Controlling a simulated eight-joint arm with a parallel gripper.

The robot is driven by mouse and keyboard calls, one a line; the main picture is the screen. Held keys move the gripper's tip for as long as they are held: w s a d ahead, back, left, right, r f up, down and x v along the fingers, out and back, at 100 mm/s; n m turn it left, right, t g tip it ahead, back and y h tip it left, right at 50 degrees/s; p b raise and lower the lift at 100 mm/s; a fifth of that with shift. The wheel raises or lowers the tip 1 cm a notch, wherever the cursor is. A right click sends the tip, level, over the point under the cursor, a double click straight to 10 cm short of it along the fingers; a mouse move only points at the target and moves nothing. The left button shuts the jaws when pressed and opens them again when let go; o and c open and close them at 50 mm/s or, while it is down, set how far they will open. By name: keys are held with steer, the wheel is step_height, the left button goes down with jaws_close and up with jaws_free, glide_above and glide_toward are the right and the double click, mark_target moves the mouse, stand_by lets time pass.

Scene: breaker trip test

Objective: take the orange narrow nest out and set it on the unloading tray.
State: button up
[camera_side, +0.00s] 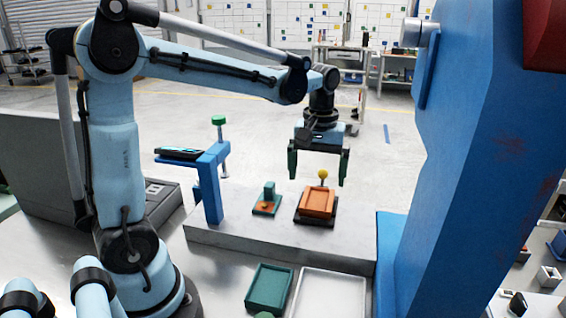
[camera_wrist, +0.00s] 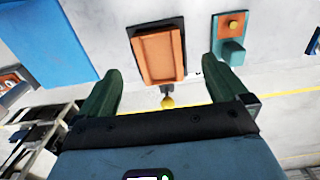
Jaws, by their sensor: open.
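The orange narrow nest (camera_side: 317,202) is a shallow rectangular tray seated on a black base on the grey block. It also shows in the wrist view (camera_wrist: 160,58), upper middle. A yellow ball knob (camera_side: 323,174) on a thin stalk stands at its far edge; the knob shows below the nest in the wrist view (camera_wrist: 167,102). My gripper (camera_side: 317,180) has dark green fingers, is open and empty, and hangs above the nest. Two trays lie in front of the block: a green one (camera_side: 268,289) and a whitish one (camera_side: 329,298). I cannot tell which is the unloading tray.
A small teal fixture (camera_side: 269,199) with an orange spot stands left of the nest. A blue bracket (camera_side: 209,185) with a green knob (camera_side: 218,120) stands further left. A large blue machine frame (camera_side: 470,170) rises close on the right.

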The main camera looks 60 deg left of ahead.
mark_target(316, 207)
steer(key=shift+w+d+f, duration=0.1)
steer(key=shift+f, duration=1.75)
steer(key=shift+d+f, duration=0.1)
steer(key=shift+f, duration=1.75)
steer(key=shift+c, duration=0.3)
steer(key=c, duration=1.2)
